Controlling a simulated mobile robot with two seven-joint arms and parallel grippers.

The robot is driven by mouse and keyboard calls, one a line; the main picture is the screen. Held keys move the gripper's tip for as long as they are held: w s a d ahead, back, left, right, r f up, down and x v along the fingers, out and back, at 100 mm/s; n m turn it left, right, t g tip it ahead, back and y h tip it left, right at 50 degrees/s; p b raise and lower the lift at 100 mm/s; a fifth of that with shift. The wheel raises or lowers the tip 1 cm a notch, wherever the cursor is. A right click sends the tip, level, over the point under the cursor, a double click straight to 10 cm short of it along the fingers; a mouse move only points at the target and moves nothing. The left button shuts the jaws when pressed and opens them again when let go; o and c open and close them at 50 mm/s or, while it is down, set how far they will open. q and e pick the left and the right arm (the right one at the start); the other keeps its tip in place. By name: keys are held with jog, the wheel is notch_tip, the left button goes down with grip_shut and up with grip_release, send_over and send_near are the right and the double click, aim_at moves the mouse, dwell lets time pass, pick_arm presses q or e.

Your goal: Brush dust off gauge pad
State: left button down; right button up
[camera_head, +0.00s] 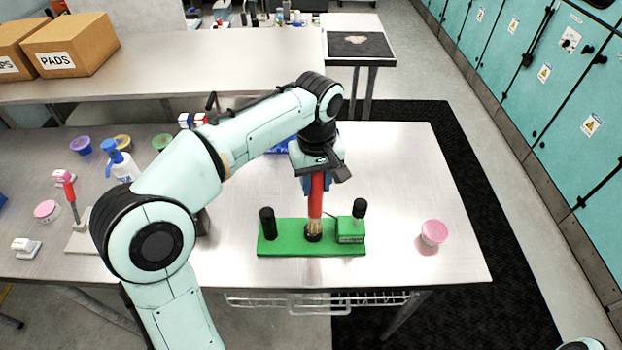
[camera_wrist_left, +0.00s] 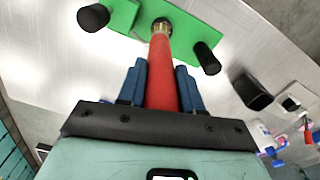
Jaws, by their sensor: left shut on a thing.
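A red-handled brush (camera_head: 315,207) stands upright on a green board (camera_head: 285,246) on the metal table. My left gripper (camera_head: 316,188) is shut on the brush handle, its blue fingers on either side of it. The brush also shows in the left wrist view (camera_wrist_left: 163,55), between the blue fingers (camera_wrist_left: 160,75). The pale bristles meet the dark round pad (camera_head: 314,238) at the middle of the board; they cover part of it, and I cannot see any dust. My right gripper is not in view.
On the board, a black post (camera_head: 268,223) stands left of the brush and a green block (camera_head: 350,231) with a black knob stands right. A pink-lidded pot (camera_head: 433,232) is near the right table edge. A blue-capped bottle (camera_head: 121,164) and several small items stand left.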

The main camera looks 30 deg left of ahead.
pick_arm(q)
jog(key=shift+w+d+p, duration=0.3)
jog(key=shift+p, duration=0.25)
jog(key=shift+s+a+r, duration=0.1)
jog(key=shift+s+a, duration=0.3)
jog(key=shift+a, duration=0.1)
jog(key=shift+s, duration=0.15)
jog(key=shift+w+d, duration=0.75)
jog(key=shift+d, duration=0.05)
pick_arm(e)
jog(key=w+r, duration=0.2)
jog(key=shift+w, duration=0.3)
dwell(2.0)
